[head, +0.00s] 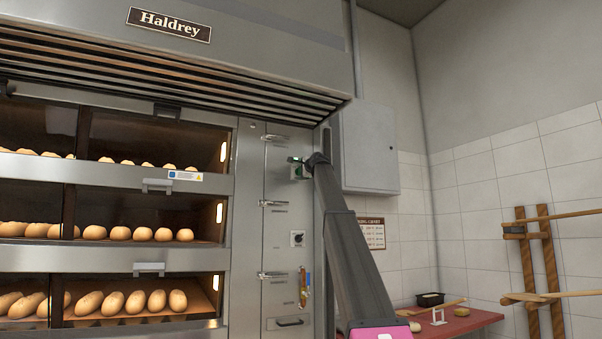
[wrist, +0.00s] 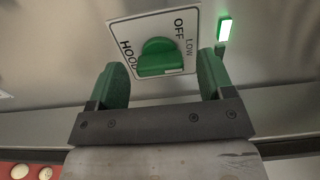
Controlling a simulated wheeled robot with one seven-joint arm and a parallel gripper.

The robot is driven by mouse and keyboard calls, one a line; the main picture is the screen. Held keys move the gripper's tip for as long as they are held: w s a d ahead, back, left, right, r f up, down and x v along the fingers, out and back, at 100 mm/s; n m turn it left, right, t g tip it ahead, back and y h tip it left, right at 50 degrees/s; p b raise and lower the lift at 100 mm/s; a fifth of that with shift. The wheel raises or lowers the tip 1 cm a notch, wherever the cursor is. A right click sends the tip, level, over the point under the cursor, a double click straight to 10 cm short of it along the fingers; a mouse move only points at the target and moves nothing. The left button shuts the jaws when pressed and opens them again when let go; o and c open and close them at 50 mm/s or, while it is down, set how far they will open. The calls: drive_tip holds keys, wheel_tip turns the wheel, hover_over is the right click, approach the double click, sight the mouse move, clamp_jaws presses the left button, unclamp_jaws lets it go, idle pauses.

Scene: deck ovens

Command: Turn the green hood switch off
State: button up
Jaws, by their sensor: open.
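The green hood switch (wrist: 160,60) is a round knob with a raised grip on a white plate (wrist: 120,30) in the wrist view. The plate reads HOOD, OFF and LOW, and part of the lettering is out of sight. A pale mark shows on the knob's lower right edge. My gripper (wrist: 172,80) is open, with one green finger on each side of the knob. I cannot tell whether either finger touches it. In the head view, the green switch (head: 297,172) shows small on the steel panel, partly hidden by my gripper (head: 302,161).
A green lamp (wrist: 224,28) glows beside the plate. Below on the oven panel is a black knob (head: 297,239). Oven decks with loaves stand left, under a slatted hood (head: 190,75). A grey wall cabinet (head: 370,150) stands close right of my arm. A red-topped table (head: 460,322) is lower right.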

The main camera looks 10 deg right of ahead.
drive_tip(key=shift+w+a, duration=0.2)
drive_tip(key=shift+w, duration=0.35)
drive_tip(key=c, duration=0.9)
drive_tip(key=shift+n, duration=4.4)
